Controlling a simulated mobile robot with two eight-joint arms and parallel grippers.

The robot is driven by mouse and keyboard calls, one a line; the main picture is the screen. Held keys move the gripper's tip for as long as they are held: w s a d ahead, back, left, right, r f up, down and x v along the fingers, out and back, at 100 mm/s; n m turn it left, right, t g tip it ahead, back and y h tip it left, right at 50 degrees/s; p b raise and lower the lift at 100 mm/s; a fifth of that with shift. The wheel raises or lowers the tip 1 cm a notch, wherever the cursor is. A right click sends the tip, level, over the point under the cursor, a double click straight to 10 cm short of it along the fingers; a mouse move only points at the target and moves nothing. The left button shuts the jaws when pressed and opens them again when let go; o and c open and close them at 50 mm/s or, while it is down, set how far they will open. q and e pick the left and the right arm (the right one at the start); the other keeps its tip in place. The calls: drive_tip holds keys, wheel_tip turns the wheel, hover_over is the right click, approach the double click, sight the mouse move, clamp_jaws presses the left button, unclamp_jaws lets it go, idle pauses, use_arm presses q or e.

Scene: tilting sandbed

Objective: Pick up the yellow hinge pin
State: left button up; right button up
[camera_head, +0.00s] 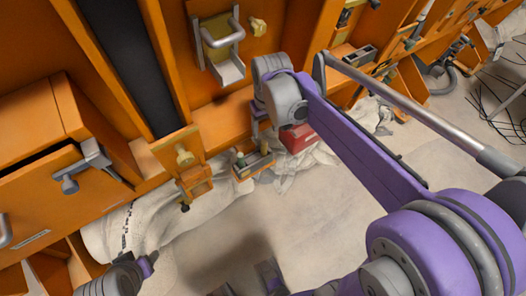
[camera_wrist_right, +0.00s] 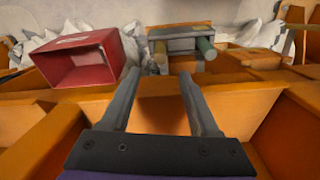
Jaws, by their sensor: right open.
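I cannot surely single out the yellow hinge pin. In the head view, one dull yellow knob-like piece (camera_head: 258,27) sits on the orange panel at the top, and another (camera_head: 185,157) sits on the orange block at centre left. Neither shows clearly in the right wrist view. My right gripper (camera_wrist_right: 160,74) is open, with nothing between its fingers, above an orange ledge (camera_wrist_right: 164,108). In the head view its wrist hides most of it. My left arm shows at the bottom left, but its jaws are not clear.
A red open box (camera_wrist_right: 85,59) lies left of the right fingers in the wrist view. A small tray (camera_head: 239,172) with green cylinders stands beside it. Orange cabinets with metal handles (camera_head: 223,40) rise behind. White cloth sacks lie along the floor; the floor in front is clear.

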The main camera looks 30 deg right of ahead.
sight(264, 142)
drive_tip(key=f, duration=0.6)
drive_tip(key=w+f+b, duration=0.1)
drive_tip(key=f, duration=0.2)
drive_tip(key=shift+r, duration=0.1)
clamp_jaws()
